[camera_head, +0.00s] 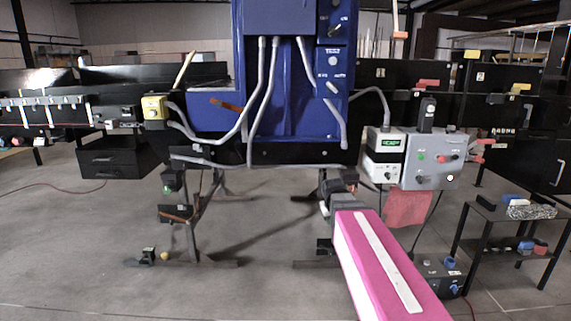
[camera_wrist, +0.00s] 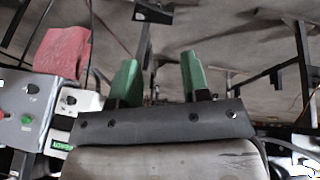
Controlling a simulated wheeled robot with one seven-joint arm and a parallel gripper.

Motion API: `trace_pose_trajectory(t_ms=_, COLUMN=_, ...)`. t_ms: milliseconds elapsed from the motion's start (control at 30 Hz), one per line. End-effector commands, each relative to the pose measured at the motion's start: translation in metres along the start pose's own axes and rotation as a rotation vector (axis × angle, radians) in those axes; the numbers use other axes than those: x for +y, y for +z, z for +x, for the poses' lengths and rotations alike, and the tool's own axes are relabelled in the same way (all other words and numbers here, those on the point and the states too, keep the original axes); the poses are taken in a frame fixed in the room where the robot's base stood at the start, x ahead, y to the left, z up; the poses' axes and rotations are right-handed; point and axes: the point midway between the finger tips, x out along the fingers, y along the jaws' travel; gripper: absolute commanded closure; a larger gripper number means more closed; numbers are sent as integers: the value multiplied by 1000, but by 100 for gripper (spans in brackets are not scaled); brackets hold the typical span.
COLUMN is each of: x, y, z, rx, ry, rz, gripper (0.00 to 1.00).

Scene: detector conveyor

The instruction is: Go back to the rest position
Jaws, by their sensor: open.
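My gripper (camera_wrist: 160,72) shows in the wrist view with its two green fingers apart and nothing between them. In the head view, my pink arm reaches forward from the bottom right, and its dark grey end is in front of the blue detector machine (camera_head: 215,119), low and near its right leg. The fingertips are hard to make out there. The gripper appears to be in free air, below and left of the grey control box (camera_head: 424,172).
A white box with a green display (camera_head: 384,146) sits beside the control box. A red cloth (camera_head: 407,208) hangs below them and also shows in the wrist view (camera_wrist: 62,55). A black shelf rack (camera_head: 510,215) stands at right. Open floor (camera_head: 80,225) lies at left.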

Motion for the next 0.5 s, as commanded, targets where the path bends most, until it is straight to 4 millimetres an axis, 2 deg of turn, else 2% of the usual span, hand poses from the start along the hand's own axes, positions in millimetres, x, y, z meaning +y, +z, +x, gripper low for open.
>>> trace_pose_trajectory(t_ms=33, x=-6, y=22, z=12, rx=-37, ry=-18, rz=16, gripper=57)
trace_pose_trajectory(t_ms=200, x=-23, y=82, z=44, rx=-153, ry=-78, rz=76, gripper=57)
trace_pose_trajectory(t_ms=400, x=-44, y=150, z=72, rx=-284, ry=-141, rz=145, gripper=57)
trace_pose_trajectory(t_ms=500, x=-51, y=176, z=80, rx=-337, ry=-163, rz=173, gripper=57)
